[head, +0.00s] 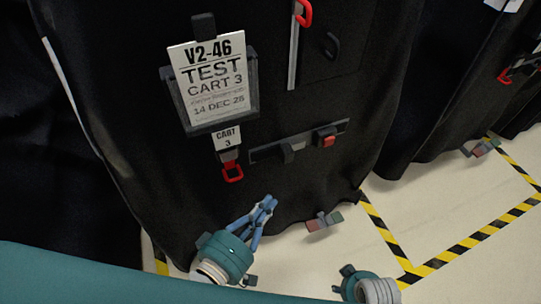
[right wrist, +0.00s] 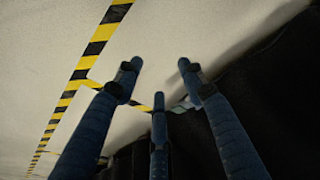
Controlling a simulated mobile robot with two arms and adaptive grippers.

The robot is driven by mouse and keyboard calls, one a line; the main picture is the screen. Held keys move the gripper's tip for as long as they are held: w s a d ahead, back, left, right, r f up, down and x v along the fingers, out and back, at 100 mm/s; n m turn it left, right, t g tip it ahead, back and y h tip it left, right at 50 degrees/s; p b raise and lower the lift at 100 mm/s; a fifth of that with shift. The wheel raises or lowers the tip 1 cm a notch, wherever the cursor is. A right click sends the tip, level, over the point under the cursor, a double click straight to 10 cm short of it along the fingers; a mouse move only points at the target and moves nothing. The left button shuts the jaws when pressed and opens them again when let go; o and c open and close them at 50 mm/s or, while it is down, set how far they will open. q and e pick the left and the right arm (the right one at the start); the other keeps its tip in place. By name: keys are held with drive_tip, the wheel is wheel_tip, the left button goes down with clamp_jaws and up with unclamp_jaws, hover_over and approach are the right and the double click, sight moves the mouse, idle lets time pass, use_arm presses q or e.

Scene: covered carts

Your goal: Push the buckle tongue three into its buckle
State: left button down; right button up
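Cart 3 stands under a black cover (head: 290,205), with a sign (head: 210,85) reading V2-46 TEST CART 3. Below the sign, a white CART 3 tag (head: 227,138) hangs above a dark piece with a red loop (head: 232,173). To its right a slanted dark strip (head: 263,153) carries a dark grey piece (head: 288,152) and a buckle-like piece with a red button (head: 327,140). I cannot tell which piece is the tongue. My left gripper (head: 267,203) is below the strip, fingertips together, nothing visible in it. My right gripper (right wrist: 159,82) is open and empty above the floor.
A zip with a red pull (head: 303,13) is at the cover's top. Another covered cart (head: 430,110) stands to the right. Yellow-black tape (head: 450,253) marks the pale, open floor.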

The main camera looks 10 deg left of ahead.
sight(290, 158)
use_arm(q)
wheel_tip(290, 158, up, 4)
drive_tip(key=a+n+t+y, duration=0.1)
drive_tip(key=a+n+t, duration=0.2)
drive_tip(key=n, duration=0.2)
drive_tip(key=shift+y, duration=0.4)
drive_tip(key=x, duration=0.9)
drive_tip(key=shift+w+d+r, duration=0.2)
drive_tip(key=shift+w+d, duration=0.05)
use_arm(e)
drive_tip(key=shift+s+f, duration=0.25)
drive_tip(key=shift+f, duration=0.3)
drive_tip(key=shift+s+f, duration=0.2)
drive_tip(key=shift+f, duration=0.3)
